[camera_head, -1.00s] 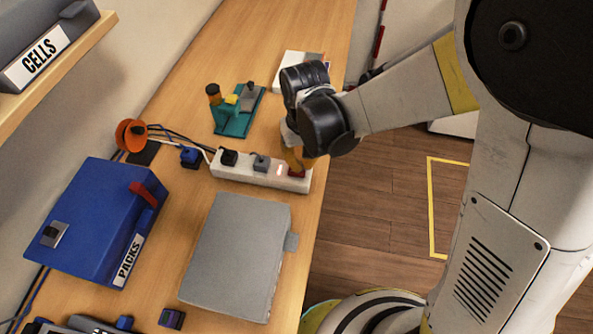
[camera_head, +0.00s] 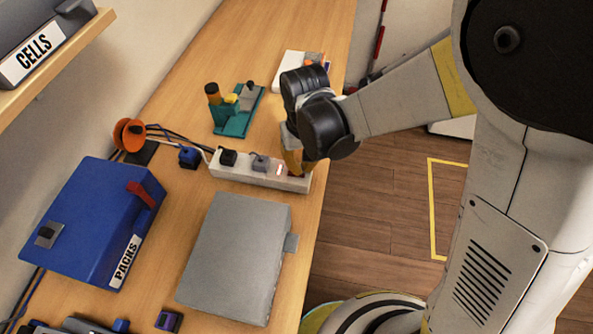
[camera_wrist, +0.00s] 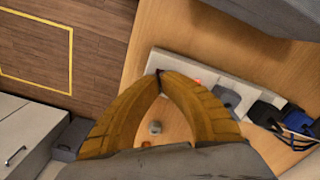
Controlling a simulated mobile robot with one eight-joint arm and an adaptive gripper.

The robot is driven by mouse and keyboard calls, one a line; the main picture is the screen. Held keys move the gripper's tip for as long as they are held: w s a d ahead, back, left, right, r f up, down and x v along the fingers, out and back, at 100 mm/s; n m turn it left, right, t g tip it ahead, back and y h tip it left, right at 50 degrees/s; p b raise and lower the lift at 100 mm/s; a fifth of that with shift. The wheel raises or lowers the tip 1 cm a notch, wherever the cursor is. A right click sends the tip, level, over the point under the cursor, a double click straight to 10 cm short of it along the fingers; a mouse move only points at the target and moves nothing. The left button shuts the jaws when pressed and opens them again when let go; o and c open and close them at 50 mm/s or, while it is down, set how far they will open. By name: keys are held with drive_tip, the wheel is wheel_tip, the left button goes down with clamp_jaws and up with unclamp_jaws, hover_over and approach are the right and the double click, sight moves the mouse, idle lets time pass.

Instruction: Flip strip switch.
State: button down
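The white power strip (camera_head: 236,174) lies across the bench with a black plug (camera_head: 228,157) and a grey plug (camera_head: 260,163) in it. A small red-white light (camera_head: 279,170) glows near its right end. A dark red part, likely the switch (camera_head: 297,175), is beside it, partly hidden by my fingers. My gripper (camera_head: 297,173) has its yellow fingers pointing down at that right end. In the wrist view the strip (camera_wrist: 195,68) lies behind the fingertips (camera_wrist: 160,73), which meet with nothing visible between them. Contact with the switch cannot be told.
A grey closed case (camera_head: 235,255) lies in front of the strip, and a blue PACKS box (camera_head: 85,225) stands left. A teal fixture (camera_head: 236,122) and an orange cable reel (camera_head: 128,134) are behind. Cables run to the strip's left end. The bench's right edge is close to my gripper.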

drive_tip(key=shift+f+b, duration=0.5)
drive_tip(key=shift+f, duration=0.1)
drive_tip(key=shift+r+p, duration=2.6)
drive_tip(key=shift+r, duration=1)
drive_tip(key=s+d+r+m+t+b, duration=0.1)
drive_tip(key=s+d+r+t+b, duration=0.1)
drive_tip(key=d, duration=0.5)
drive_tip(key=s+d+r+m+t+b, duration=0.2)
drive_tip(key=d+r+b, duration=0.1)
drive_tip(key=d, duration=0.4)
drive_tip(key=s+d+r+m+t+b, duration=0.1)
drive_tip(key=s+d+r+t+b, duration=0.1)
drive_tip(key=d, duration=0.5)
drive_tip(key=shift+s+r+t, duration=0.5)
drive_tip(key=shift+s+r, duration=0.05)
drive_tip(key=shift+r, duration=0.05)
